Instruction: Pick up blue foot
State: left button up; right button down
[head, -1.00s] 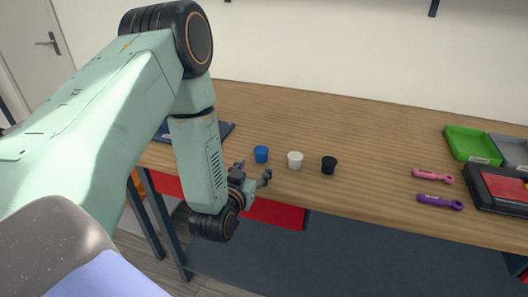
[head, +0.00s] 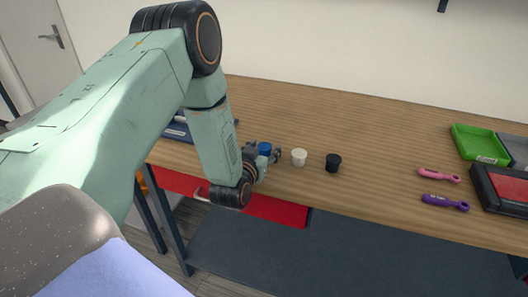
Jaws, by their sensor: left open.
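The blue foot (head: 265,148) is a small blue cup-shaped piece standing on the wooden table, leftmost in a row with a white one and a black one. My left gripper (head: 265,154) is open at the blue foot, with its fingers around or just in front of it. The fingers hide the lower part of the foot, and I cannot tell whether they touch it. My right gripper is not in view.
The white foot (head: 299,157) stands close to the right of the gripper, and the black foot (head: 333,162) is further right. Pink (head: 438,175) and purple (head: 445,203) tools and a green tray (head: 478,143) lie at the right. The table between is clear.

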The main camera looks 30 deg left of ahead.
pick_arm(q)
jog(key=shift+d+r, duration=0.1)
jog(key=shift+d, duration=0.1)
jog(key=shift+w+a+f, duration=0.2)
jog(key=shift+w, duration=0.05)
jog(key=c, duration=0.4)
jog(key=shift+s+d+r, duration=0.1)
jog(key=shift+s+r, duration=0.05)
jog(key=shift+s, duration=0.05)
jog(key=c, duration=0.4)
jog(key=shift+w, duration=0.1)
jog(key=c, duration=0.4)
